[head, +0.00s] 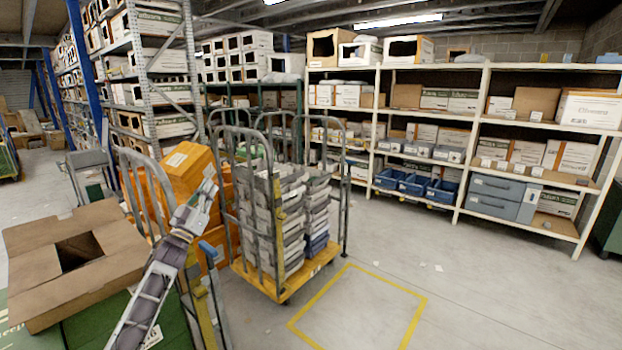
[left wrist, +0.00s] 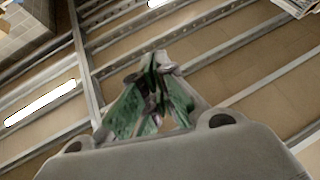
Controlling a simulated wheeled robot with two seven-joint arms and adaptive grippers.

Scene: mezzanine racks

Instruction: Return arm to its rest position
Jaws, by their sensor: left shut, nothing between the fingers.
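My left arm rises from the bottom of the head view, and its gripper (head: 207,190) points upward in front of the orange boxes. The gripper also shows in the left wrist view (left wrist: 157,62), where its green-lined fingers come together at the tips with nothing held. Behind it in that view are ceiling beams and lights, so the wrist faces upward. My right gripper is in neither view.
An open cardboard box (head: 100,245) stands at the left near my arm. Orange boxes (head: 187,170) stand close behind the gripper. A cage trolley (head: 275,280) holds stacked grey trays. Shelves (head: 470,125) line the back. The floor inside the yellow outline (head: 352,268) is clear.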

